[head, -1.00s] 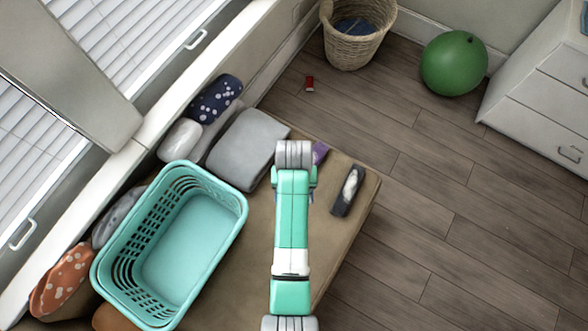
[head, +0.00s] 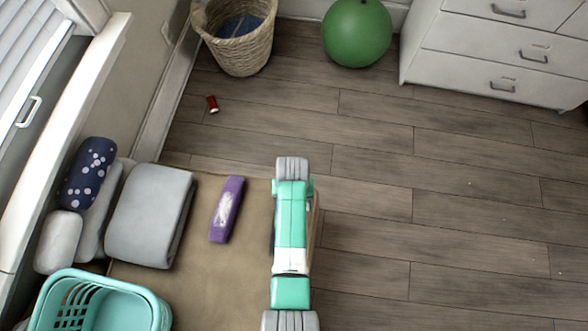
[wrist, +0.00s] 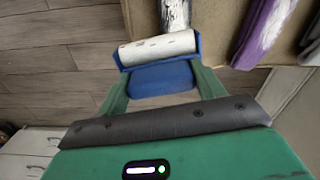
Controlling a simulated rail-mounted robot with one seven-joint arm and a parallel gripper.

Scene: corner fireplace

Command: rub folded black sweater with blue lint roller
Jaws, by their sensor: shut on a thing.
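The blue lint roller (wrist: 160,78), with its white roll (wrist: 158,48), is held between the green fingers of my gripper (wrist: 165,85) in the wrist view. In the head view my arm hides the roller, the gripper and the black sweater.
A folded purple garment (head: 226,209) with pale lint lies on the tan bench top (head: 205,285). A grey cushion (head: 150,215) and a teal basket (head: 135,308) are to the left. Wooden floor (head: 440,230) is open to the right.

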